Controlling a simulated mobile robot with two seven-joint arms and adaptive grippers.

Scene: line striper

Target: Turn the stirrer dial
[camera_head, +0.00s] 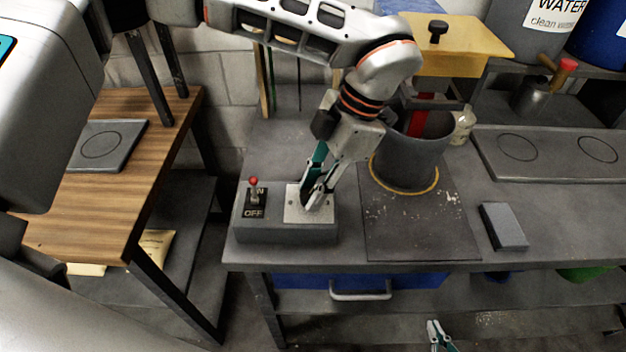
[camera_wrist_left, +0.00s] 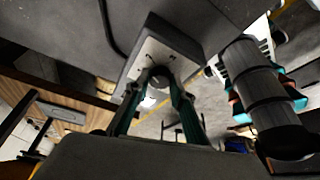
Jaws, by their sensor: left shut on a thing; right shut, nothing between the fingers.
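The grey control box (camera_head: 285,233) stands at the bench's front left and carries a pale dial plate (camera_head: 293,207). My left gripper (camera_head: 318,198) reaches down to this plate, its fingers shut on the stirrer dial. The dial is hidden behind the fingers in the head view; in the left wrist view its dark round knob (camera_wrist_left: 160,77) sits between the fingertips. A red-tipped toggle switch (camera_head: 254,190) with ON and OFF labels is left of the plate. My right gripper (camera_head: 437,336) is at the bottom edge, below the bench, shut and empty.
A large grey pot (camera_head: 408,155) stands on a dark plate (camera_head: 420,225) right of the box. A grey block (camera_head: 503,226) lies further right. A wooden table (camera_head: 125,200) is at the left, with a gap between it and the bench.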

